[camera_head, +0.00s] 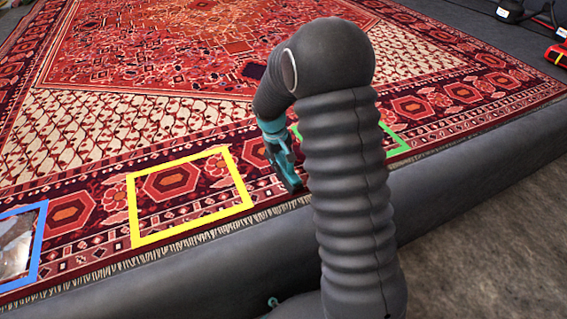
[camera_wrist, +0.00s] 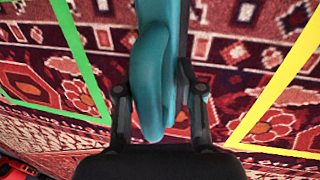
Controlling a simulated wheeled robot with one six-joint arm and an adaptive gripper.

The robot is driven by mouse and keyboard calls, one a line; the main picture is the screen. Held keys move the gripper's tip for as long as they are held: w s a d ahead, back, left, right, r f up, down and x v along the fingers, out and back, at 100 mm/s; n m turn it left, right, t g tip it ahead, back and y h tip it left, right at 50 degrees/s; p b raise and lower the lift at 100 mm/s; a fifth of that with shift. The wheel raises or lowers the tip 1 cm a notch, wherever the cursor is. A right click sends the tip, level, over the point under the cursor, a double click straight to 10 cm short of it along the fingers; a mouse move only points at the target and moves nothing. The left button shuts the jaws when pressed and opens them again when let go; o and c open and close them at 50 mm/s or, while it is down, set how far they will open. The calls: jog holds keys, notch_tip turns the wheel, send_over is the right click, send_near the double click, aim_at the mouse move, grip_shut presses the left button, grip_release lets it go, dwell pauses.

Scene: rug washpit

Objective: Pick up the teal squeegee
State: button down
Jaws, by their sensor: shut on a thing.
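The teal squeegee (camera_wrist: 152,75) stands out in the wrist view, running from the top edge down between the fingers of my gripper (camera_wrist: 157,88). My gripper is shut on it, one dark finger at each side. In the head view the squeegee (camera_head: 278,148) shows at the end of my arm, over the rug between the yellow and green outlines. My arm hides part of that area. I cannot tell whether the squeegee's lower end touches the rug.
A patterned red rug (camera_head: 110,110) covers most of the floor. A yellow outline (camera_head: 133,215), a green outline (camera_head: 398,150) and a blue outline (camera_head: 38,245) mark its near border. A thick grey roll or kerb (camera_head: 200,285) runs along the front. Red and black equipment (camera_head: 556,55) is at the far right.

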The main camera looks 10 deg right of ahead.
aim_at(284, 152)
jog(key=shift+r, duration=0.15)
jog(key=shift+r, duration=0.7)
notch_tip(284, 152, up, 3)
jog(key=shift+f+p, duration=0.1)
jog(key=shift+p, duration=0.35)
jog(key=s+d+r+p, duration=0.1)
jog(key=s+d+r, duration=0.5)
jog(key=s+d, duration=0.1)
jog(key=shift+s+d+r, duration=0.3)
jog(key=shift+s+d, duration=0.05)
jog(key=shift+d, duration=0.55)
